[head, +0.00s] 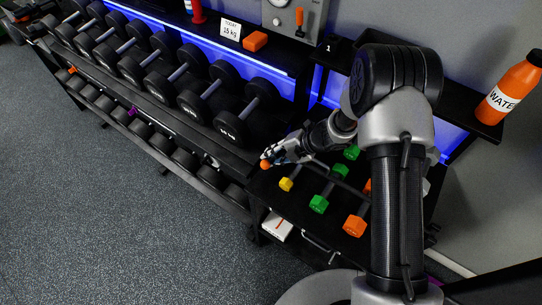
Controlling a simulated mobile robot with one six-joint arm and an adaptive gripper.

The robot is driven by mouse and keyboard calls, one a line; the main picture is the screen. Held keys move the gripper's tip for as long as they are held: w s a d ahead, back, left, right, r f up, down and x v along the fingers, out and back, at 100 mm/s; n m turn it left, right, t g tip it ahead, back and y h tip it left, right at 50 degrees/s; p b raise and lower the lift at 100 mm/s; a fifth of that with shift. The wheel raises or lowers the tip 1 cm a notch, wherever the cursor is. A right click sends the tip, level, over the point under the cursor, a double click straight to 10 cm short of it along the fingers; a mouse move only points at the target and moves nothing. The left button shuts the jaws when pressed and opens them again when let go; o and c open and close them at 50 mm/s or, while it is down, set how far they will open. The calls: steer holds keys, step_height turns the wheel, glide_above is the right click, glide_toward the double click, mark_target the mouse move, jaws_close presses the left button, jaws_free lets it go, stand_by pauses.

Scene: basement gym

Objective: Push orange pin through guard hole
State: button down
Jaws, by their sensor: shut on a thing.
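My gripper (274,156) is low over the left edge of the black dumbbell stand and is shut. A small orange piece (265,164) shows at its fingertips. Most of it is hidden by the fingers, so I cannot tell whether it is the pin. A grey panel (281,14) on the wall at the top carries a round fitting and an upright orange handle with a dark lower end (299,20). I cannot make out a guard hole at this size.
A rack of black dumbbells (201,100) runs along the left. Yellow (286,184), green (318,204) and orange (355,227) dumbbell heads sit beside my gripper. An orange block (255,41) and a white "15 kg" card (230,29) stand on the upper shelf. An orange water bottle (512,90) stands right.

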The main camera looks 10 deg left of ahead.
steer(key=shift+t, duration=0.6)
steer(key=w, duration=0.1)
steer(key=w+d, duration=0.1)
steer(key=w+r, duration=0.1)
steer(key=w, duration=0.1)
steer(key=shift+d, duration=0.25)
steer(key=c, duration=1.6)
jaws_free()
steer(key=shift+s, duration=0.1)
steer(key=shift+o, duration=1)
steer(key=shift+s+d+r, duration=0.15)
steer(key=shift+r, duration=0.15)
steer(key=shift+s+d+r, duration=0.15)
steer(key=shift+r, duration=0.1)
steer(key=s+d+r+g, duration=0.1)
steer(key=s+d+r, duration=0.2)
steer(key=shift+s+d+r, duration=0.25)
steer(key=shift+d+r, duration=0.1)
steer(key=shift+r, duration=0.05)
steer(key=shift+a, duration=0.1)
